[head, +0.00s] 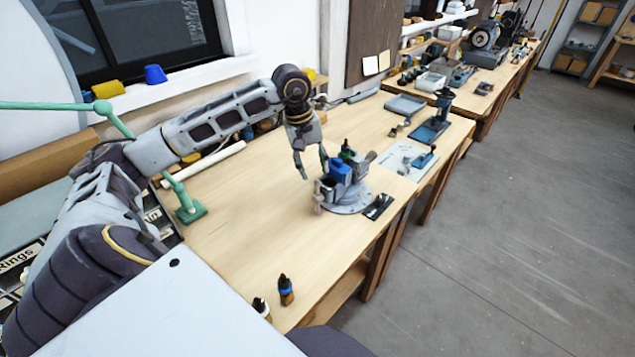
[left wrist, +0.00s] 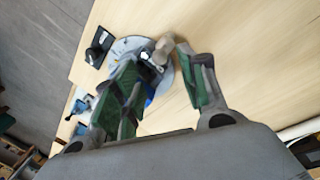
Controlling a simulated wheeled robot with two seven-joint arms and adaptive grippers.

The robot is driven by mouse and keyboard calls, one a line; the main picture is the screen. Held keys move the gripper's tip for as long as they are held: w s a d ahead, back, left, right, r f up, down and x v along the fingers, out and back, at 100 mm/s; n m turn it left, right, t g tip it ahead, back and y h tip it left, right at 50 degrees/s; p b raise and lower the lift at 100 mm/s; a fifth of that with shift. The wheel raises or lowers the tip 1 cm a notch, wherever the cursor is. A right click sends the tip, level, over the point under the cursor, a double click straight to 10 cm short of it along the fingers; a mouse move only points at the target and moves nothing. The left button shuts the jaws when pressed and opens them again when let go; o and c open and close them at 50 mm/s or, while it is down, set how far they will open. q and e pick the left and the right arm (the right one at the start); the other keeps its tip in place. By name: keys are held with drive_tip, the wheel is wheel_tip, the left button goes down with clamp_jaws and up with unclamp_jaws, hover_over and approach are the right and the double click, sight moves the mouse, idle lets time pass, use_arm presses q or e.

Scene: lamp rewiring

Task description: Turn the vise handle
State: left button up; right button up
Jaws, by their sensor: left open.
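The vise (head: 347,200) stands on its round grey base near the bench's front edge, with a blue part (head: 340,168) at its top. A short beige-grey piece that looks like the vise handle (head: 318,198) is on its left side. In the left wrist view a similar piece (left wrist: 162,48) shows between and beyond the fingertips, and one finger hides much of the vise. My left gripper (head: 313,168) is open and empty, pointing down just left of and above the vise; it also shows in the left wrist view (left wrist: 156,60). Contact with the handle cannot be told.
A small black item (head: 378,207) lies right of the vise base. A light mat (head: 408,158) and a grey tray (head: 404,105) are farther back. Two small bottles (head: 286,290) stand at the near edge. A green lamp base (head: 190,212) is at left. The bench between is clear.

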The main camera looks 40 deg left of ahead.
sight(317, 181)
use_arm(q)
drive_tip(key=shift+w+d+f+p, duration=0.15)
drive_tip(key=shift+w+f+p, duration=0.05)
drive_tip(key=shift+f, duration=1)
drive_tip(key=shift+w+d+f+p, duration=0.15)
drive_tip(key=shift+f+p, duration=0.1)
drive_tip(key=shift+f, duration=0.95)
drive_tip(key=shift+w+d+f+p, duration=0.15)
drive_tip(key=shift+w+f+p, duration=0.05)
drive_tip(key=shift+f, duration=1)
clamp_jaws()
